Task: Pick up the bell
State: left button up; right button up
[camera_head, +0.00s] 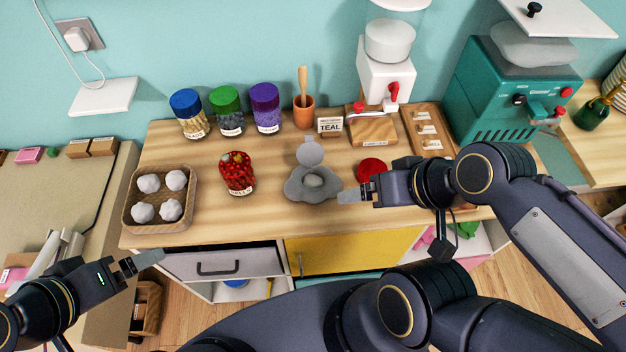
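My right gripper (349,196) hangs over the front of the middle wooden table, just right of a grey flower-shaped dish (300,190), far left of the green thing. My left gripper (150,258) is low at the left, in front of the table edge. Both grippers are seen side-on, so their finger gaps are hidden. Nothing shows in either.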

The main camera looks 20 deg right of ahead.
aim_at(226, 158)
jog(key=z, duration=0.45)
jog(key=j+z, duration=0.2)
jog(key=z, duration=0.2)
jog(key=j+z, duration=0.15)
jog(key=z, duration=0.3)
jog(key=k+j+z, duration=0.1)
jog(key=z, duration=0.3)
jog(key=k+j+z, duration=0.1)
jog(key=z, duration=0.35)
jog(key=k+j, duration=0.15)
jog(key=j, duration=0.15)
jog(key=k+j, duration=0.15)
jog(key=j, duration=0.15)
